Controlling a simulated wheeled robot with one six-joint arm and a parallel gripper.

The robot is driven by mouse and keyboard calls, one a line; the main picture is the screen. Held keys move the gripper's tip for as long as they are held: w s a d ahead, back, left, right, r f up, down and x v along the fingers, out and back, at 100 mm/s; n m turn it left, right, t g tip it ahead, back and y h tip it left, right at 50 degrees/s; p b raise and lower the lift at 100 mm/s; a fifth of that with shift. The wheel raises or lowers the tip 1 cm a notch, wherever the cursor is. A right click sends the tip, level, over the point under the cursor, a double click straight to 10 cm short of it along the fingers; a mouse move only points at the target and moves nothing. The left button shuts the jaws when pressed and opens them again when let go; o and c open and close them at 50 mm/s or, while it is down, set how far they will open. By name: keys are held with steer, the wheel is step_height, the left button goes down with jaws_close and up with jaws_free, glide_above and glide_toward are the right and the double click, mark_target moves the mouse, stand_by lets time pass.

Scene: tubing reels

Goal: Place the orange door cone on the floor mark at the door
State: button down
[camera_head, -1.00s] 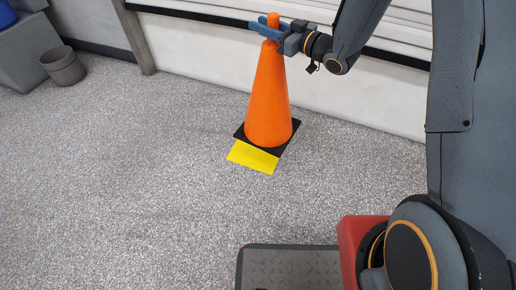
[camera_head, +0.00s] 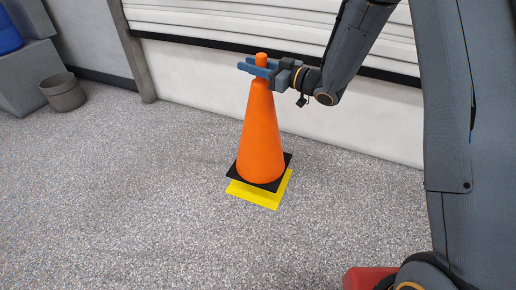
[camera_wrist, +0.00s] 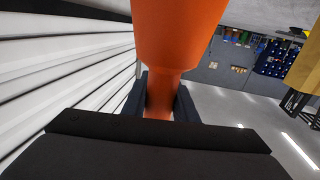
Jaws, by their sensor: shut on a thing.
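The orange cone (camera_head: 260,137) with a square black base stands upright near the white shuttered door (camera_head: 290,60). My gripper (camera_head: 260,67) is shut on its narrow neck, just below the top knob. In the wrist view, the dark fingers (camera_wrist: 160,105) flank the orange neck. The yellow floor mark (camera_head: 258,197) lies under the cone's base. A yellow strip shows along the base's front and right edges; the base hides the rest of it. I cannot tell whether the base touches the floor or hangs slightly above it.
A grey bin (camera_head: 62,92) stands at the far left beside grey blocks. A dark post (camera_head: 131,50) and the white wall run behind the cone. The speckled floor left and in front of the cone is clear. Something red (camera_head: 368,277) shows at the lower right.

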mark_target(271, 100)
steer(key=shift+f+b, duration=2.5)
steer(key=shift+f, duration=2.55)
steer(key=c, duration=1.4)
jaws_free()
steer(key=shift+c, duration=0.2)
steer(key=shift+d, duration=0.15)
steer(key=p+v, duration=0.4)
steer(key=v, duration=0.7)
steer(key=shift+s+d, duration=0.25)
steer(key=shift+d, duration=0.05)
